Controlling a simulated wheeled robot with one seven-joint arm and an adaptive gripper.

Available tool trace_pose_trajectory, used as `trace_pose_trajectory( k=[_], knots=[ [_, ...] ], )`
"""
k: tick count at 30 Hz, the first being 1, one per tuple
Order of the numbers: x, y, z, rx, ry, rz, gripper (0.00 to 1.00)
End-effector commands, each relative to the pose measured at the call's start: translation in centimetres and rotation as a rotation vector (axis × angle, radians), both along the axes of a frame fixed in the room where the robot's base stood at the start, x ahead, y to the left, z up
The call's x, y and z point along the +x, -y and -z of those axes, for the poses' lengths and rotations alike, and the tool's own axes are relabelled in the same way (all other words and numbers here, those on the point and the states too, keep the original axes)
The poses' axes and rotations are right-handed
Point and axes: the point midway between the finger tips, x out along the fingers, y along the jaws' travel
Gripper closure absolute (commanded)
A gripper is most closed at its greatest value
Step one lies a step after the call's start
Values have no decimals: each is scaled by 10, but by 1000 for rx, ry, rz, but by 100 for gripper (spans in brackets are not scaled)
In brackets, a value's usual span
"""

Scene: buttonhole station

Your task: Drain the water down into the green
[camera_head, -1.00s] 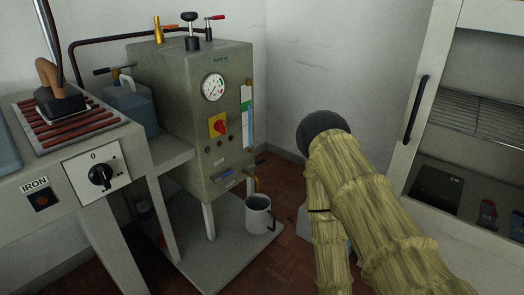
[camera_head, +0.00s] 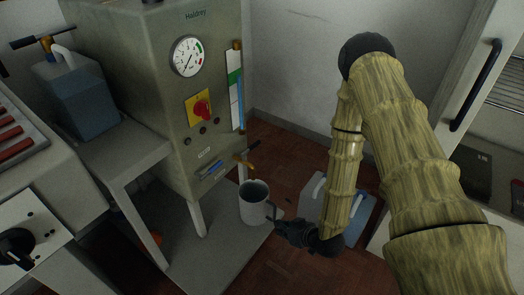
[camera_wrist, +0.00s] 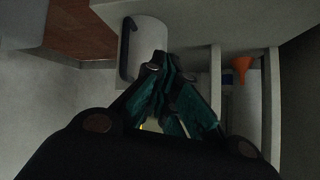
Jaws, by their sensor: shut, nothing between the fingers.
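The grey-green boiler (camera_head: 155,95) has an upright level gauge with a green band (camera_head: 235,77), white above and blue below; the exact water level is too small to read. A brass drain tap (camera_head: 244,163) with a dark lever end sticks out low on its front. A pale mug (camera_head: 254,207) with a dark handle stands upright below the tap. My gripper (camera_head: 277,223) is shut and empty, low beside the mug's handle; I cannot tell whether they touch. In the wrist view, the mug (camera_wrist: 148,34) is just beyond my fingertips (camera_wrist: 157,60).
A pale low shelf (camera_head: 205,262) carries the mug. A blue water container (camera_head: 80,100) stands left of the boiler. An orange funnel (camera_wrist: 241,66) shows in the wrist view. A white cabinet (camera_head: 445,75) is right.

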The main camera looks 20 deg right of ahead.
Motion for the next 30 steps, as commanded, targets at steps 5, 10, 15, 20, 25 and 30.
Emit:
trace_pose_trajectory(
  k=[5, 10, 15, 20, 25, 30],
  knots=[
    [75, 28, -63, 99, 397, -67, 100],
    [102, 54, -119, 167, 683, -122, 100],
    [107, 70, -149, 202, 829, -152, 100],
    [112, 70, -156, 211, 863, -161, 100],
    [128, 59, -159, 211, 863, -164, 100],
    [152, 44, -164, 211, 862, -162, 100]
  ],
)
